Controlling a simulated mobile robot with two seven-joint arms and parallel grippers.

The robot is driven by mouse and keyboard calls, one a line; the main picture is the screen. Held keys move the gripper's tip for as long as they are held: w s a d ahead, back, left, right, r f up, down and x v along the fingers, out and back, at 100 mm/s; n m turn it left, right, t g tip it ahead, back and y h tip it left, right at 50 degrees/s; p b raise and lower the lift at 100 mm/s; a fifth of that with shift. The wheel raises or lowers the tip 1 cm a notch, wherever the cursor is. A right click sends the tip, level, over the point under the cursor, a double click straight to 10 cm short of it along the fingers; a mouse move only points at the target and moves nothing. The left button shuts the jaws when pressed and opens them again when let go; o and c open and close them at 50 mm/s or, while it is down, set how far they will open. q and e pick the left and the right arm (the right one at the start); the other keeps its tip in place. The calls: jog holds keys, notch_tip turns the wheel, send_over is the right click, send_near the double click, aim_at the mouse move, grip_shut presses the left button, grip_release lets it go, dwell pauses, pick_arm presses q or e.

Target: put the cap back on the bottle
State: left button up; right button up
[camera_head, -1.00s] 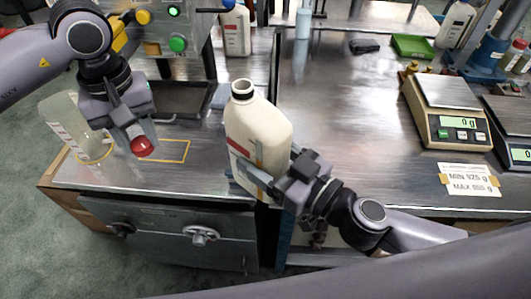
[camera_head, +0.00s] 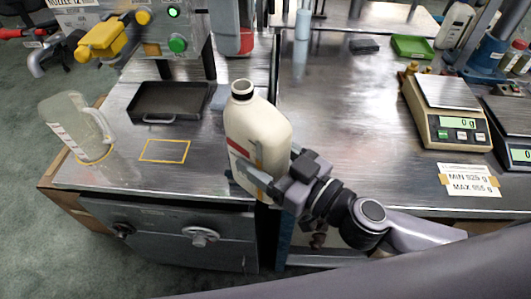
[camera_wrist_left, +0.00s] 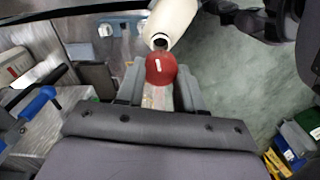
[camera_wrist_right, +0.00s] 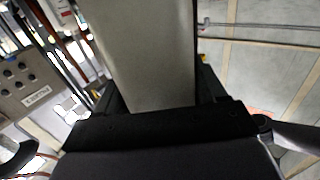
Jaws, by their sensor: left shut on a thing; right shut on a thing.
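The cream bottle (camera_head: 258,135) is upright near the bench's front edge, its dark-ringed mouth uncovered. My right gripper (camera_head: 283,182) is shut on its lower right side. In the right wrist view the bottle's body (camera_wrist_right: 150,60) fills the space between the fingers. My left gripper (camera_wrist_left: 160,88) is out of the head view. In the left wrist view it is shut on the red cap (camera_wrist_left: 160,68). The bottle (camera_wrist_left: 170,20) shows just beyond the cap there, its mouth toward it. The cap is apart from the bottle; the exact gap is unclear.
A translucent jug (camera_head: 75,125) stands at the bench's left, beside an empty yellow-outlined square (camera_head: 165,150). A dark tray (camera_head: 168,101) lies behind. Scales (camera_head: 448,110) and a weight note (camera_head: 468,181) are at the right. The middle bench is clear.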

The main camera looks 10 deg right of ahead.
pick_arm(q)
jog(key=shift+f, duration=2.05)
jog(key=shift+f, duration=0.85)
jog(key=shift+f, duration=0.6)
